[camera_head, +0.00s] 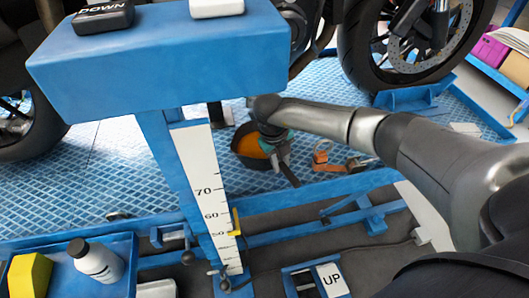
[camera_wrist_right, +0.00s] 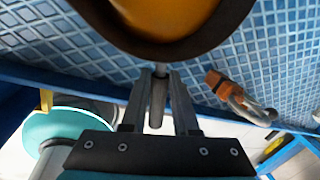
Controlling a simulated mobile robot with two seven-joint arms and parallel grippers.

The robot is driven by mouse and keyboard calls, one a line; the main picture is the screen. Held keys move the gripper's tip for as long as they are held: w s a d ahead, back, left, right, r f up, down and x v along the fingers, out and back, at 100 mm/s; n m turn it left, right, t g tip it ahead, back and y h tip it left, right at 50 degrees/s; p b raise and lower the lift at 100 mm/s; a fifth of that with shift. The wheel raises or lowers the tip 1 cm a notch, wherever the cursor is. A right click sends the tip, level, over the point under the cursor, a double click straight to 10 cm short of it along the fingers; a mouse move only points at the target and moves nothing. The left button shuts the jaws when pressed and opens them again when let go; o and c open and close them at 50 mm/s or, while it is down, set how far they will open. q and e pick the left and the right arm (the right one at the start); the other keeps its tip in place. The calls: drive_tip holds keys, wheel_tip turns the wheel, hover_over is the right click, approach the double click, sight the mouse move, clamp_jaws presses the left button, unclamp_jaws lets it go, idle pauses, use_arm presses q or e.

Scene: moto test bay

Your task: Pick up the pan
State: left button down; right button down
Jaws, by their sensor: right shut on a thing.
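The pan (camera_head: 247,147) is dark with an orange inside and shows in the middle of the head view, beyond the blue stand. In the wrist view the pan (camera_wrist_right: 165,22) fills the top edge, cut off by the frame, and its handle points down toward me. My right gripper (camera_head: 281,160) reaches in from the right. In the wrist view my right gripper (camera_wrist_right: 160,85) has a finger on each side of the handle and is shut on it. I cannot tell whether the pan touches the blue platform. My left gripper is not in view.
The blue stand (camera_head: 160,70) with a white scale (camera_head: 205,185) rises just left of the pan. An orange clamp (camera_head: 321,155) lies on the blue tread-plate platform (camera_head: 110,160) to the right. A motorcycle wheel (camera_head: 410,45) stands behind. A white bottle (camera_head: 97,260) is at lower left.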

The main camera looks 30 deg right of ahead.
drive_tip(key=shift+r, duration=0.3)
idle(0.5)
